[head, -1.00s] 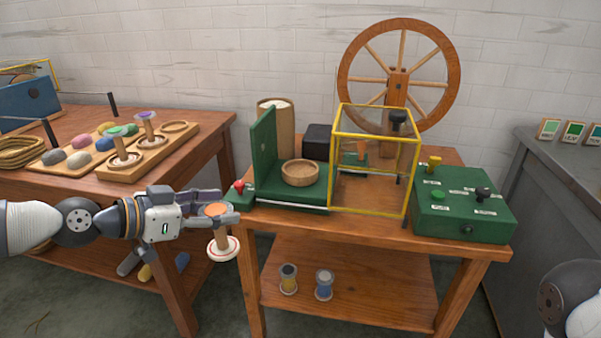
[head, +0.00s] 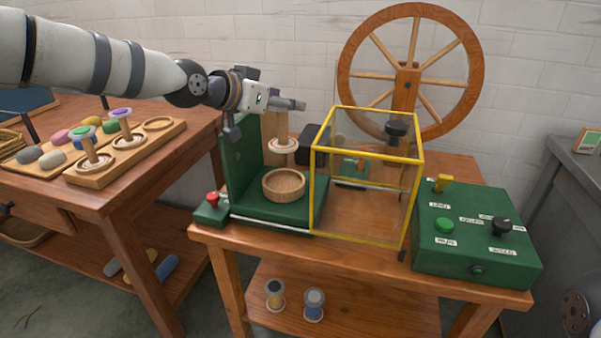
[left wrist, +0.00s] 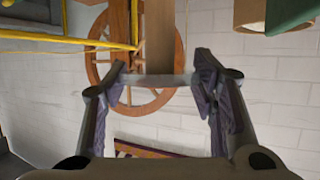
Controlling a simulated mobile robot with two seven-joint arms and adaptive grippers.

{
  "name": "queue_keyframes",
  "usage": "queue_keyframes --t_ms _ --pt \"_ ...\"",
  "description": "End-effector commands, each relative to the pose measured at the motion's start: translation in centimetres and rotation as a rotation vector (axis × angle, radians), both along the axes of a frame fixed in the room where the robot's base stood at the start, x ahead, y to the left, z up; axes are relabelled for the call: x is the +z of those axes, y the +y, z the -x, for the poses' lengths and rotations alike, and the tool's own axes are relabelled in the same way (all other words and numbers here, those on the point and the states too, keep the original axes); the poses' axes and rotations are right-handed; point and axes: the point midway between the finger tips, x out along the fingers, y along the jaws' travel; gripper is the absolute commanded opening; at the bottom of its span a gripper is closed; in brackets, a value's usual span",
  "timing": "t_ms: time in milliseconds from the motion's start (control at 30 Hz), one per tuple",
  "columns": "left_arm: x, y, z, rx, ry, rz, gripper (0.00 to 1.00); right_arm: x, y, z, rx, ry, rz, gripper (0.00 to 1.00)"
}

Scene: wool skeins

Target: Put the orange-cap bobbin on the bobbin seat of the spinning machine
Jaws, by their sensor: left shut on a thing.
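My left gripper (head: 288,104) is shut on the top of the bobbin, above the green spinning machine. The bobbin (head: 283,146) hangs about upright, with its tan shaft and pale bottom flange below the fingers. Its cap is mostly hidden by the fingers. In the left wrist view the gripper (left wrist: 153,82) pinches a pale disc, with the bobbin's wooden shaft (left wrist: 158,40) beyond it. A round wooden cup (head: 284,186), apparently the bobbin seat, stands on the machine's green base (head: 270,215). The flange is above its back part, with a gap between them. My right gripper is out of view.
A yellow-framed clear box (head: 365,190) stands close right of the cup. A green upright panel (head: 240,165) is left of it. A red knob (head: 212,199) is at the front left. A green control box (head: 475,235) and large wheel (head: 410,65) are farther right.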

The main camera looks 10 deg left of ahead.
Motion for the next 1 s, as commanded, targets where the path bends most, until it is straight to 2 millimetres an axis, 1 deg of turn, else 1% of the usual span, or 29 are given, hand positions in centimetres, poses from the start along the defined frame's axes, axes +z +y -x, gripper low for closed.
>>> queue_keyframes --t_ms 67,100,200,367,533,567,767,867,900,933,1000 --pt "-1.3 0.0 0.0 -0.001 0.006 -0.001 0.24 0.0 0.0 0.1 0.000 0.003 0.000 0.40" --pt "-2.4 0.0 0.1 -0.001 0.008 -0.002 0.24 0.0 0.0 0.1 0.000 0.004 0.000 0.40" --pt "-4.8 0.0 0.1 -0.001 0.006 -0.001 0.24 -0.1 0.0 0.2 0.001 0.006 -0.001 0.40" --pt "-6.9 0.0 0.1 -0.002 0.005 -0.001 0.24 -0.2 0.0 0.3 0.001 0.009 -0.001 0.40" --pt "-10.0 0.0 0.1 -0.001 0.006 -0.001 0.24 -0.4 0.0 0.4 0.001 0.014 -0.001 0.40" --pt "-10.2 0.0 0.1 -0.001 0.005 -0.002 0.24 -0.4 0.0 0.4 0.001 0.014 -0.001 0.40" --pt "-10.1 0.0 0.1 -0.001 0.001 -0.001 0.24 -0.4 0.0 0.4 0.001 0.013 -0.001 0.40" --pt "-10.4 0.0 0.1 -0.001 0.003 -0.001 0.24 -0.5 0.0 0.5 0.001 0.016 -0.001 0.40" --pt "-10.5 0.0 0.1 -0.001 0.003 -0.001 0.55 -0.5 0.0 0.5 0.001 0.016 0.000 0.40" --pt "-10.4 0.0 0.1 -0.001 0.002 -0.001 0.61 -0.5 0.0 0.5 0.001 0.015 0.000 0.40" --pt "-10.4 0.0 0.1 -0.001 0.002 -0.001 0.61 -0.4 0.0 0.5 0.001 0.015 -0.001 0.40"
